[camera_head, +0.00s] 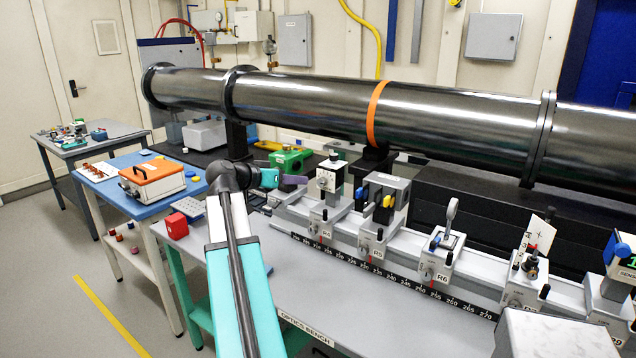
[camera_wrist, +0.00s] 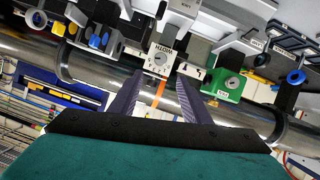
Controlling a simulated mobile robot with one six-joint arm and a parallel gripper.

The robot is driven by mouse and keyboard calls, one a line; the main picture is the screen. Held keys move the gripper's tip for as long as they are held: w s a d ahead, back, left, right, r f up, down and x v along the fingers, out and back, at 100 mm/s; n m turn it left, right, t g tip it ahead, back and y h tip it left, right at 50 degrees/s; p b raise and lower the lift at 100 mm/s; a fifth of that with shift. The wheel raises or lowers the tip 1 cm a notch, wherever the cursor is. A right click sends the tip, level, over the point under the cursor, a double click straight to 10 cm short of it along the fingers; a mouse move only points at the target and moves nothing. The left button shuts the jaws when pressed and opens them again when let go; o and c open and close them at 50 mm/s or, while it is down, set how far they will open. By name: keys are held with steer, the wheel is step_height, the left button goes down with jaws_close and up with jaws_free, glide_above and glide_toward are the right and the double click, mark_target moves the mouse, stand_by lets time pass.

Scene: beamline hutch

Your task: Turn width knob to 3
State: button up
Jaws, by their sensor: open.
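The width knob is a white dial (camera_wrist: 161,60) on a small box, with the word WIDTH beside it; it appears upside down in the wrist view. In the head view the same box (camera_head: 327,180) stands on the rail carrier marked R4, its dial small. My gripper (camera_wrist: 160,80) is open and empty, with its two dark fingers apart. In the wrist view the dial shows just beyond and between the fingertips; I see no clear contact. In the head view my gripper (camera_head: 294,181) is just left of the box. The dial's exact setting is too small to read.
A large dark beam pipe (camera_head: 300,100) with an orange band runs behind the rail. A box with yellow and blue knobs (camera_head: 388,195) stands right of the width box. A green device (camera_head: 288,158) sits behind my gripper. The bench front (camera_head: 330,300) is clear.

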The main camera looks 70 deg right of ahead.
mark_target(320, 181)
steer(key=p+x, duration=0.3)
steer(key=x, duration=1)
steer(key=shift+s+d+f, duration=0.1)
steer(key=shift+d+f, duration=0.05)
steer(key=shift+d, duration=0.1)
steer(key=c, duration=1)
